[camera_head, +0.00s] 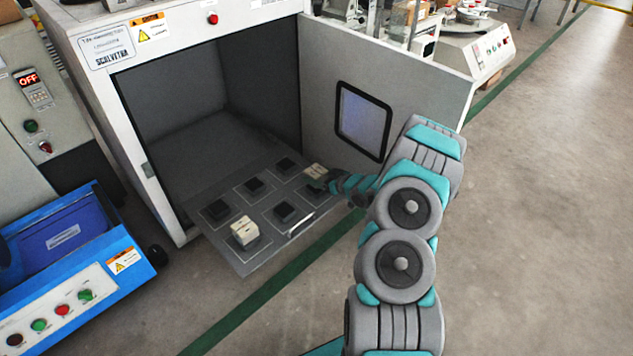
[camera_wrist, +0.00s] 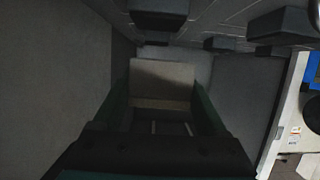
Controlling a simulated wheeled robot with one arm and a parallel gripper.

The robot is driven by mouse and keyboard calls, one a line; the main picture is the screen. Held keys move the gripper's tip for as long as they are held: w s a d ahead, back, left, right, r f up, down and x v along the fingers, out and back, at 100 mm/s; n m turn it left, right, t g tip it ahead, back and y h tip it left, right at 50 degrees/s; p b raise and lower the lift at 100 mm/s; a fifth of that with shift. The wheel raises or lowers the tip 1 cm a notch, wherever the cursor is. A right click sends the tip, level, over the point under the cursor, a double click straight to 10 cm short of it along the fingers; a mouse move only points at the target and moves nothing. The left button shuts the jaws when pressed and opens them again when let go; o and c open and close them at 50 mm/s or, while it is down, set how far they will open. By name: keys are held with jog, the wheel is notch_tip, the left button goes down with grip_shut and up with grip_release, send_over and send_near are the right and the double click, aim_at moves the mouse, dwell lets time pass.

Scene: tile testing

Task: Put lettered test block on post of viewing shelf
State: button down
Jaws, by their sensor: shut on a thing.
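A cream test block (camera_head: 315,171) is held at the tip of my gripper (camera_head: 327,182), over the right rear part of the pulled-out viewing shelf (camera_head: 240,262). In the wrist view the pale block (camera_wrist: 163,83) sits between the two green fingers of my gripper (camera_wrist: 160,105). No letter on it is readable. The shelf carries several black posts, among them a middle one (camera_head: 284,212) and a left one (camera_head: 216,211). I cannot tell whether the held block touches a post. A second cream block (camera_head: 244,231) rests on the front post.
The shelf extends from an open grey test chamber (camera_head: 205,90). Its open door (camera_head: 362,122) with a window stands just behind my gripper. A blue machine (camera_head: 75,245) is at the left. The floor to the right is clear.

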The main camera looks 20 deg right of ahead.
jog(key=shift+w+d, duration=0.2)
jog(key=shift+w, duration=0.4)
jog(key=shift+f+b, duration=0.45)
jog(key=shift+f, duration=1.3)
grip_release()
